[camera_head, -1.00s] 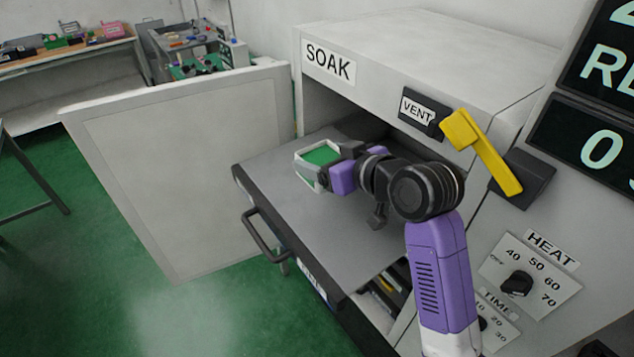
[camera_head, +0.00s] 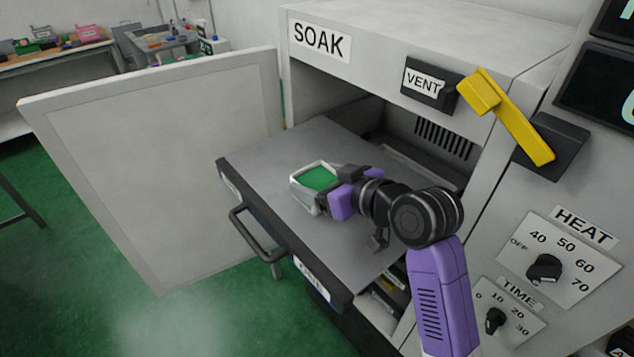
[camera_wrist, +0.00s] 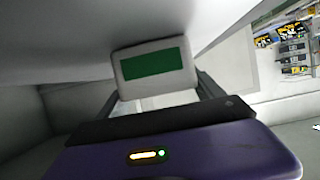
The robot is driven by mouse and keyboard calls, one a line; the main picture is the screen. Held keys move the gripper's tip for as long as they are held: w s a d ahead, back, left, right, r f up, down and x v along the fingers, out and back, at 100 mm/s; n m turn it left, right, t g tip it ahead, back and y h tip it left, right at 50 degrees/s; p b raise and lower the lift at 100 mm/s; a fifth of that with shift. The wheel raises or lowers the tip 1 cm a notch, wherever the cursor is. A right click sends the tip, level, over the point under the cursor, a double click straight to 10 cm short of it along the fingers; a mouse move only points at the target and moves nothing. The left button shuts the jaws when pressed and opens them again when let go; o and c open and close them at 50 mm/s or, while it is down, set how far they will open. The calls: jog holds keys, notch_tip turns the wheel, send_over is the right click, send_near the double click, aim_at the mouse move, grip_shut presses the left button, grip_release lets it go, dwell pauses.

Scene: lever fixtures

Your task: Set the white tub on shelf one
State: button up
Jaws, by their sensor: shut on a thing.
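The white tub (camera_head: 304,194) with a green middle is held at the end of my arm, over the pulled-out grey shelf (camera_head: 280,148). My gripper (camera_head: 334,188) is shut on the tub from its right side. In the wrist view the tub (camera_wrist: 153,66) sits between the two fingers of my gripper (camera_wrist: 155,92). I cannot tell whether the tub touches the shelf surface or hangs just above it. The shelf has a dark front edge with a handle (camera_head: 258,235) and a label (camera_head: 313,279) too small to read surely.
The white SOAK cabinet (camera_head: 400,35) stands open behind the shelf. Its door (camera_head: 160,170) is swung out at the left. A yellow VENT lever (camera_head: 510,118) is right of my gripper. HEAT (camera_head: 545,268) and TIME (camera_head: 495,320) knobs are at lower right. The shelf's left part is bare.

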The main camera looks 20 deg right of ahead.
jog(key=o, duration=1.5)
jog(key=shift+f, duration=0.1)
jog(key=shift+r, duration=0.2)
jog(key=b+v, duration=0.1)
jog(key=v, duration=1.1)
